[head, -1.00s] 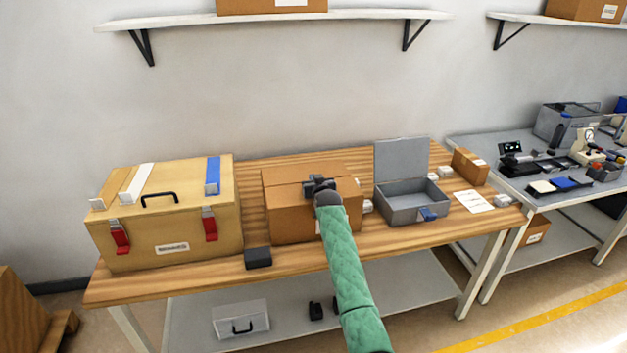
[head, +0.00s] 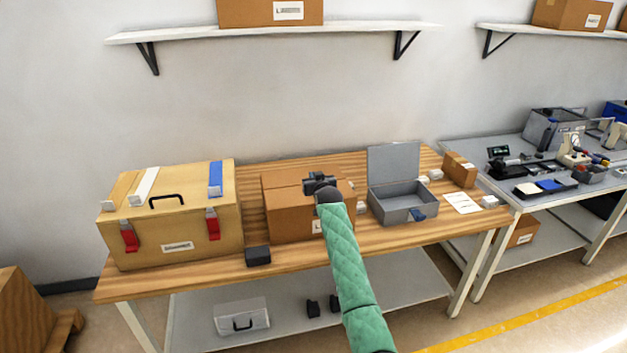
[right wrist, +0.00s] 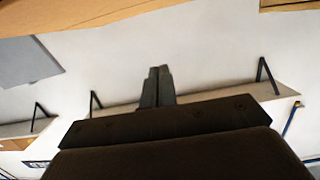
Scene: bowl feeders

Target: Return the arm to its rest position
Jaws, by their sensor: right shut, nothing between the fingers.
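My right arm, in a green quilted sleeve, reaches up from the bottom of the head view. My right gripper (head: 320,182) shows in front of the closed brown cardboard box (head: 290,222) on the wooden workbench (head: 170,280). In the right wrist view its two dark fingers (right wrist: 157,86) are together with nothing between them, and the wall and shelf appear beyond. Whether the gripper touches the box cannot be told from the head view. My left gripper is in neither view.
A wooden case (head: 175,215) with red latches stands at the bench's left. A small black block (head: 258,256) lies near the front edge. An open grey box (head: 402,206) stands right of the carton. A grey side table (head: 535,180) holds several tools. A shelf (head: 280,32) hangs above.

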